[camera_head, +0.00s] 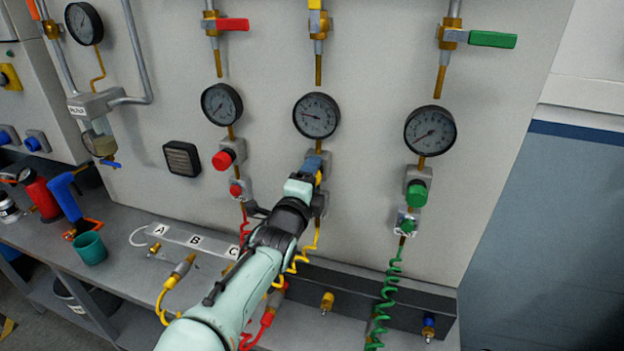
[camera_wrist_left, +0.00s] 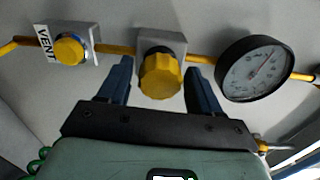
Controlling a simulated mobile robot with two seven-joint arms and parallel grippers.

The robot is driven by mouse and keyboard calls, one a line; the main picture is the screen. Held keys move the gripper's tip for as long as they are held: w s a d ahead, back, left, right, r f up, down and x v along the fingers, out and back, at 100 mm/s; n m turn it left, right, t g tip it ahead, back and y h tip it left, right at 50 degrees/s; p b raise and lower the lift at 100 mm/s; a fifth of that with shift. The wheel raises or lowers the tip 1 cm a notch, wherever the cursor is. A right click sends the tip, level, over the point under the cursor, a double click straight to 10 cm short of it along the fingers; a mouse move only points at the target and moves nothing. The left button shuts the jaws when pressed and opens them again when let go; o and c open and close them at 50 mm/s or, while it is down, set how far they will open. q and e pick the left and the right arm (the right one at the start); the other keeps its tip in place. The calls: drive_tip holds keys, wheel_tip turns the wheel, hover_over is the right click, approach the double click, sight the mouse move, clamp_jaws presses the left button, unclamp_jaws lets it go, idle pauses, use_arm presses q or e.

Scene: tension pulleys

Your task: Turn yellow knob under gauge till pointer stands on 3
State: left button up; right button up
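The yellow knob (camera_wrist_left: 160,76) sits on a grey block on the yellow line in the left wrist view. My left gripper (camera_wrist_left: 160,88) is open, with one blue finger on each side of the knob and a visible gap on both sides. In the head view my left gripper (camera_head: 314,166) is at the panel just below the middle gauge (camera_head: 316,116). That gauge's pointer leans left; its numerals are too small to read. The gauge also shows in the left wrist view (camera_wrist_left: 254,69). My right gripper is not in view.
A yellow VENT knob (camera_wrist_left: 70,49) is on the same line. A red knob (camera_head: 224,159) and a green knob (camera_head: 417,193) flank the arm, each under a gauge. The bench (camera_head: 130,225) below holds a teal cup (camera_head: 90,248) and coloured hoses.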

use_arm(q)
drive_tip(key=shift+s, duration=0.1)
drive_tip(key=shift+s, duration=0.2)
drive_tip(key=p+v, duration=0.2)
drive_tip(key=v, duration=1.1)
drive_tip(key=shift+p, duration=0.3)
drive_tip(key=shift+w, duration=0.1)
idle(0.3)
